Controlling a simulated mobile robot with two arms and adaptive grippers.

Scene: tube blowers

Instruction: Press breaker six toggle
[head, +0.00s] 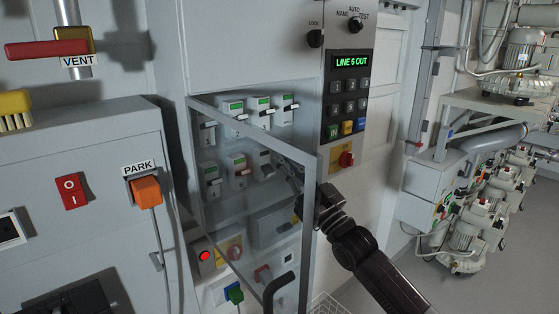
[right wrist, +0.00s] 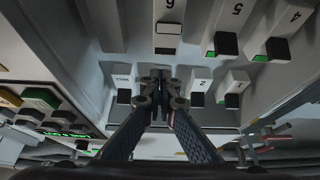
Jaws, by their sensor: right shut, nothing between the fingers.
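Breaker six (right wrist: 168,12) is a white block marked 6 at the top of the right wrist view. Its dark toggle (right wrist: 165,51) lies just beyond my fingertips in the picture; I cannot tell whether they touch it. No green shows on it, unlike breakers five (right wrist: 227,44) and four (right wrist: 279,48). In the head view, breaker six (head: 265,159) appears to be the right one of the lower row, seen through the glass. My right gripper (head: 290,174) is shut and empty inside the cabinet, close to it. It also shows in the right wrist view (right wrist: 160,76). My left gripper is out of view.
The glass door (head: 250,202) stands open, with its frame beside my right gripper. The upper breakers (head: 262,112) show green windows. The control panel (head: 349,100) at the right has a display (head: 352,61) reading LINE 6 OUT.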

